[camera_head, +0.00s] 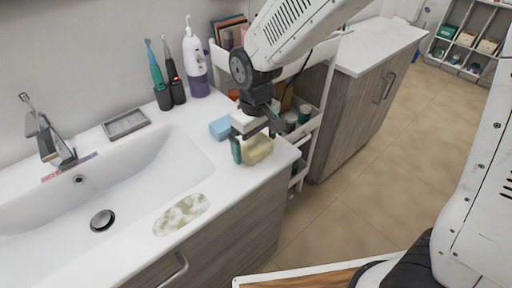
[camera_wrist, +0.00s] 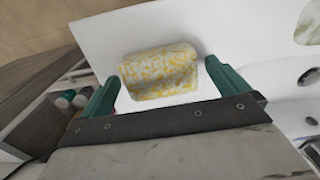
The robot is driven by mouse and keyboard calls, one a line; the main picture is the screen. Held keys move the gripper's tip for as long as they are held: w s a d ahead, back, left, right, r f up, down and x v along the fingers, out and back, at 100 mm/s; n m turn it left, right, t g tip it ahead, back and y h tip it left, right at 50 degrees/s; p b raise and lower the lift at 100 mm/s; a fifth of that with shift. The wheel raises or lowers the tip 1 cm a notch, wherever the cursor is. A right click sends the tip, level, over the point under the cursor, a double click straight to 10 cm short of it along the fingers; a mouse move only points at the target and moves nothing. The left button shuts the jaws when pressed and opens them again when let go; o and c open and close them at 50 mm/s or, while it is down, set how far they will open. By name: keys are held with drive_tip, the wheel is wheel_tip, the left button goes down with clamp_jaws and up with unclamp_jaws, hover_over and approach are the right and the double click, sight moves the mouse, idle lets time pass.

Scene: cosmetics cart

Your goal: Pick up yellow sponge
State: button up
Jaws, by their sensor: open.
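The yellow sponge (camera_head: 258,150) is a pale, yellow-speckled block on the white counter, at the right end of the sink. In the wrist view the sponge (camera_wrist: 160,72) lies between and just beyond the two green fingertips. My gripper (camera_head: 254,146) is above the sponge, pointing down, with its fingers apart. In the wrist view my gripper (camera_wrist: 163,88) is open and empty, one finger to each side of the sponge. In the head view the gripper partly hides the sponge.
A blue block (camera_head: 220,128) lies just left of the gripper. Electric toothbrushes (camera_head: 172,78) and a white-purple bottle (camera_head: 195,65) stand behind. A soap dish (camera_head: 126,123) is by the faucet (camera_head: 47,138). A cosmetics cart (camera_head: 312,128) stands to the right. A pale green patterned pad (camera_head: 181,214) lies in front.

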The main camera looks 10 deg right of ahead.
sight(256, 144)
drive_tip(key=shift+f, duration=0.25)
drive_tip(key=c, duration=1)
drive_tip(key=shift+r, duration=0.1)
drive_tip(key=shift+r, duration=0.35)
drive_tip(key=r, duration=0.3)
drive_tip(key=shift+s, duration=0.2)
drive_tip(key=s+d+r, duration=0.1)
drive_tip(key=s, duration=1.4)
drive_tip(key=shift+s, duration=0.35)
drive_tip(key=shift+r, duration=0.1)
